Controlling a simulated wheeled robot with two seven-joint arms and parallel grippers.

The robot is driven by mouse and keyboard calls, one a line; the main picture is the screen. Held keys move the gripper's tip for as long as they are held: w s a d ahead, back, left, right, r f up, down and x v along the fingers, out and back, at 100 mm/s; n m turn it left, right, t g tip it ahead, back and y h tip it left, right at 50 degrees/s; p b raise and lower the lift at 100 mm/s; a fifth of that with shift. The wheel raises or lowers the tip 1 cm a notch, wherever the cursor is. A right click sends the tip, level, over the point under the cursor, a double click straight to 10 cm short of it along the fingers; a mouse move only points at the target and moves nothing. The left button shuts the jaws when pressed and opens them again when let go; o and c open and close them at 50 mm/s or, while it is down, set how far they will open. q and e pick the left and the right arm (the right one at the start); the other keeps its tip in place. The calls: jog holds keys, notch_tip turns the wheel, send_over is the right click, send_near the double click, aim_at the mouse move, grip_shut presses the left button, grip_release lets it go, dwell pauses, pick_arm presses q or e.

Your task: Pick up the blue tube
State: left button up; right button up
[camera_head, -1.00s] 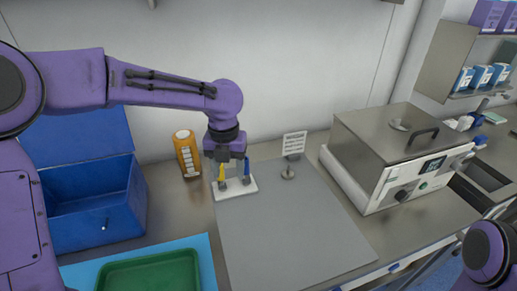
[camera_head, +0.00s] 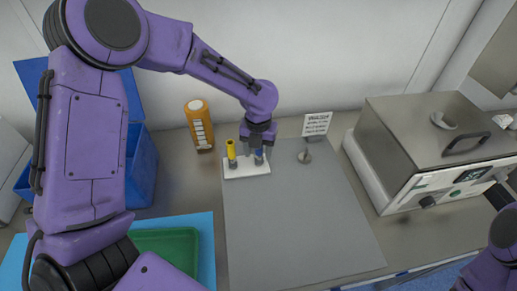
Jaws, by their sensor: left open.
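The blue tube (camera_head: 259,153) stands upright in a small white rack (camera_head: 246,171) on the grey mat. A yellow tube (camera_head: 231,150) stands beside it to the left in the same rack. My left gripper (camera_head: 259,147) points down directly over the blue tube. Its fingers are open and appear to sit on either side of the tube's upper part; they partly hide it, and contact cannot be told. My right arm shows only in part at the lower right, and its gripper is out of view.
An orange bottle (camera_head: 199,125) stands left of the rack. A small sign (camera_head: 317,124) stands to the right at the back. A steel machine (camera_head: 430,150) is at right. A blue box (camera_head: 142,170) and green tray (camera_head: 168,243) are at left. The grey mat (camera_head: 300,230) is clear in front.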

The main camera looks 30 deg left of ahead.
pick_arm(q)
jog(key=shift+w+f, duration=0.6)
jog(key=shift+f, duration=0.1)
jog(key=shift+s+r, duration=0.15)
jog(key=shift+s, duration=0.15)
jog(key=shift+s+r, duration=0.15)
jog(key=shift+s, duration=0.1)
jog(key=c, duration=1)
jog(key=shift+w, duration=0.1)
grip_shut()
pick_arm(e)
jog(key=shift+w, duration=0.2)
